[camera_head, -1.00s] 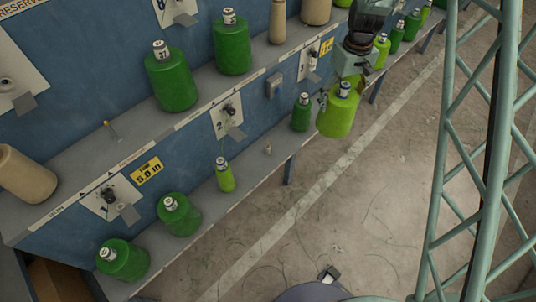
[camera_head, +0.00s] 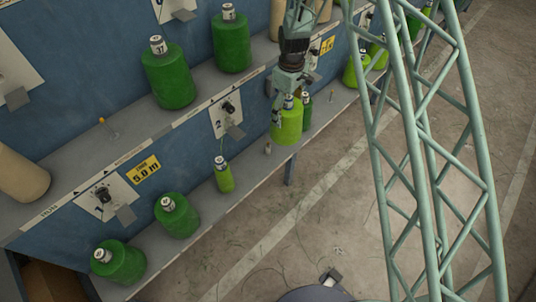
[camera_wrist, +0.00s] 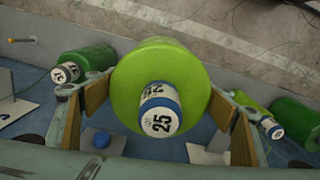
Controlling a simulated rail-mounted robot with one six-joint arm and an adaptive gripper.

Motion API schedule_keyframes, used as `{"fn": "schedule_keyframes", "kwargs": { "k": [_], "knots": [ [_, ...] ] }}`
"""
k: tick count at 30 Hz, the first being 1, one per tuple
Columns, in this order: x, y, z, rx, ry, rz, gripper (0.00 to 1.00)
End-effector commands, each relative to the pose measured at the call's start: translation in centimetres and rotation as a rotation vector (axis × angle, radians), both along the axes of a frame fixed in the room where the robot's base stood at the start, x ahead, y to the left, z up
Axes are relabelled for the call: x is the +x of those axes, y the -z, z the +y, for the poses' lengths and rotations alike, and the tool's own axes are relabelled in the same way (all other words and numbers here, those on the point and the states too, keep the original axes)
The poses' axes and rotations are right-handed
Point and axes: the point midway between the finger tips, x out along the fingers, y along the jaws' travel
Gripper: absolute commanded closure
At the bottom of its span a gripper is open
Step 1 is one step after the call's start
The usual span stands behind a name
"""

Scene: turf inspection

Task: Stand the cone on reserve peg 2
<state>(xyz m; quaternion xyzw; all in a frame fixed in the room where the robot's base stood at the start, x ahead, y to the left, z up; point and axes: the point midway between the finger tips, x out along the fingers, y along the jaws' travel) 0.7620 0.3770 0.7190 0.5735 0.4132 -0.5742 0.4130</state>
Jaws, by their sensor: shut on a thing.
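The cone, a light-green bottle-shaped piece (camera_head: 286,127) with a white-and-blue cap, is held upright by my gripper (camera_head: 288,97) in front of the lower shelf. The wrist view shows the cone (camera_wrist: 188,60) from above, cap marked 25, between my gripper's two tan-padded fingers (camera_wrist: 160,100). Its base is hidden from above. A short bare peg (camera_head: 268,148) stands on the lower shelf just left of the held cone, near a plate marked 2 (camera_head: 225,116). Another bare peg with an orange tip (camera_head: 108,128) stands on the upper shelf. I cannot read which is reserve peg 2.
A dark-green cone (camera_head: 306,112) stands close behind the held one. A small light-green cone (camera_head: 224,180) is left of the bare lower peg. Larger dark-green cones (camera_head: 178,218) stand farther left. The concrete floor (camera_head: 290,230) in front of the shelf is open.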

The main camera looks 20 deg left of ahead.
Motion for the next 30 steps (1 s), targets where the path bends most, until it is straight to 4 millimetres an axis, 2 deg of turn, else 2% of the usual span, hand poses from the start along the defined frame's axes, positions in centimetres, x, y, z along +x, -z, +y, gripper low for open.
{"fn": "schedule_keyframes", "kwargs": {
  "k": [1,6,12,18,30],
  "knots": [
    [-0.2,0.6,1.2,0.001,-0.03,-0.003,0.57],
    [-1.0,2.6,4.2,0.001,-0.125,-0.002,0.57],
    [-1.7,4.1,6.6,0.001,-0.204,-0.002,0.57],
    [-2.1,4.7,7.6,0.001,-0.239,-0.002,0.57],
    [-2.1,4.8,7.7,0.001,-0.243,-0.002,0.57]
  ]
}}
